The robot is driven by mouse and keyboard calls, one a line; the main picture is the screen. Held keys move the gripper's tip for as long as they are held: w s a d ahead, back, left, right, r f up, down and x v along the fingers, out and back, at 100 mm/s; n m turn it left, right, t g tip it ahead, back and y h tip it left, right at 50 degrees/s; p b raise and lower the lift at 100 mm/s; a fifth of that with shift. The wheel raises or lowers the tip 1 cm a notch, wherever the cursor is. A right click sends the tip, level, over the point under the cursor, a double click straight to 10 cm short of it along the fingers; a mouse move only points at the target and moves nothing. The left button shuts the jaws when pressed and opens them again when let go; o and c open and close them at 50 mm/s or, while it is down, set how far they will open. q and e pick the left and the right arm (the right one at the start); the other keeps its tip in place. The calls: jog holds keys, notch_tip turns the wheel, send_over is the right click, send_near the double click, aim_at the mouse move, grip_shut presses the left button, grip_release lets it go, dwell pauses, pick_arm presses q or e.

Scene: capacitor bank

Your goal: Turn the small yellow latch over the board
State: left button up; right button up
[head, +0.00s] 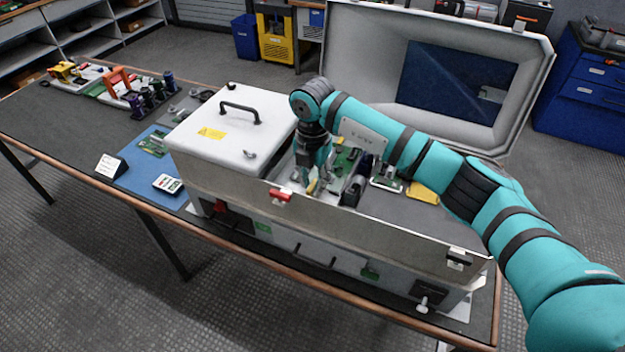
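A large grey cabinet (330,228) lies on the table with its lid (350,60) raised at the back. Inside it, a green board (346,162) shows beside my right gripper. My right gripper (316,188) points down into the cabinet at the board's left edge. A small yellow piece, probably the latch (311,187), shows right at its fingertips. I cannot tell whether the fingers touch it or how far they are apart. My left gripper is not in view.
A white cover with a black handle (235,125) closes the cabinet's left part. A blue mat (140,180) with a meter (168,184) lies at the left. A yellow item (422,192) lies inside at the right.

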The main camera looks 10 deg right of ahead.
aim_at(313, 184)
jog(key=shift+r, duration=0.2)
notch_tip(313, 184, up, 12)
jog(key=shift+f, duration=0.2)
dwell(0.5)
